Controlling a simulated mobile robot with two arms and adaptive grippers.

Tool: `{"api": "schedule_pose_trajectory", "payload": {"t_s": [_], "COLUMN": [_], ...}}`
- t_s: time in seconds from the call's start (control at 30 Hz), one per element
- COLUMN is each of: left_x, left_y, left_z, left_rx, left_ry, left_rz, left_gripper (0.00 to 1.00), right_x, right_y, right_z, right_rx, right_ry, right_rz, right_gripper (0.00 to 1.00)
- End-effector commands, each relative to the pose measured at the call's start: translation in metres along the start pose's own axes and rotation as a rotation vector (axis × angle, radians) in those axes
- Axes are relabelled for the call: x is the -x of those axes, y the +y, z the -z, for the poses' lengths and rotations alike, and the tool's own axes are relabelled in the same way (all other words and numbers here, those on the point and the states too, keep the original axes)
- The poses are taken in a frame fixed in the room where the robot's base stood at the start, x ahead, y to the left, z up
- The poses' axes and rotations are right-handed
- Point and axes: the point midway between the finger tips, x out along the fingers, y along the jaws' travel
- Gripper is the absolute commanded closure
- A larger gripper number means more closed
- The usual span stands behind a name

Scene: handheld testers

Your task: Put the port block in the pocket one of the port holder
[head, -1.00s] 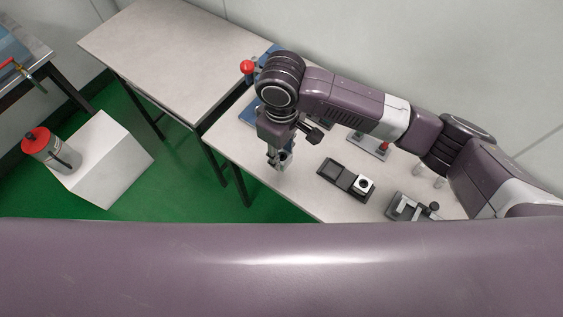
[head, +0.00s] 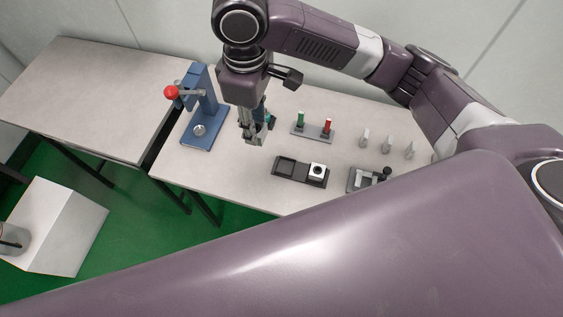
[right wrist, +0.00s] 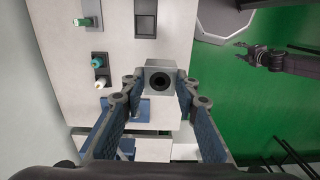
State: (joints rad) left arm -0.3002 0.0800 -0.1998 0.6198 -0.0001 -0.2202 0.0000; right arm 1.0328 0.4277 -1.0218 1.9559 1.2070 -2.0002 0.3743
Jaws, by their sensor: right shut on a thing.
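The port block (right wrist: 160,80) is a grey cube with a dark round hole, held between the fingertips of my right gripper (right wrist: 157,84) in the right wrist view. In the head view, my right gripper (head: 254,136) points down above the table, left of and behind the port holder; the held block is hard to make out there. The port holder (head: 301,181) is a dark tray with two pockets. Its left pocket is empty; its right one holds a pale block with a round hole (head: 318,171). My left gripper (right wrist: 243,53) shows open and empty at the right wrist view's right.
A blue press with a red knob (head: 205,110) stands left of my right gripper. A stand with green and red plugs (head: 313,131), several pale pegs (head: 387,144) and a grey fixture (head: 362,184) are nearby. Bare table lies between gripper and holder.

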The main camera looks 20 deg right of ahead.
Motion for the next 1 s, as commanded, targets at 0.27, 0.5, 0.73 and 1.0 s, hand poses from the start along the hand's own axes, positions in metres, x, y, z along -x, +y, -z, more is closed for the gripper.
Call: {"api": "schedule_pose_trajectory", "payload": {"t_s": [0.27,0.5,0.73,1.0], "left_x": [0.007,0.008,0.011,0.014], "left_y": [0.0,0.0,0.0,0.0], "left_z": [0.001,0.001,0.001,0.002], "left_rx": [0.0,0.0,0.0,0.0], "left_ry": [0.0,0.0,0.0,0.0], "left_rz": [0.0,0.0,0.0,0.0], "left_gripper": [0.6,0.6,0.6,0.6], "right_x": [0.007,-0.026,-0.088,-0.142], "right_y": [0.035,0.038,0.039,0.04], "right_z": [-0.05,-0.058,-0.058,-0.057], "right_rx": [0.002,0.005,0.004,0.005], "right_ry": [-0.003,-0.008,-0.009,-0.005], "right_rz": [-0.01,-0.009,-0.009,-0.012], "right_gripper": [0.98,0.98,0.98,0.98]}}
